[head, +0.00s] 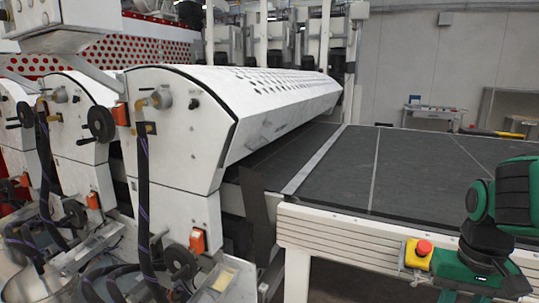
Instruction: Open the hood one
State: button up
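The nearest hood (262,100) is a long white curved cover with dark perforations along its top. It runs across the roller coater and appears lowered over it. Its near end is a white panel (175,135) with a brass fitting and a black knob. Another white hood section (75,95) stands to its left, and part of a further one shows at the left edge. My arm (500,215), green and black, is at the lower right. My gripper is not seen in the picture.
A dark conveyor bed (400,165) extends right of the hood, with a light side frame (350,235). A red emergency button on a yellow box (419,253) sits at its near side. Hoses (145,190) and handwheels crowd the lower left. A small table (432,115) stands at the back.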

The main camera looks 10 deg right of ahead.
aim_at(287, 110)
jog(key=u, duration=0.45)
jog(key=i, duration=0.9)
jog(key=z, duration=0.4)
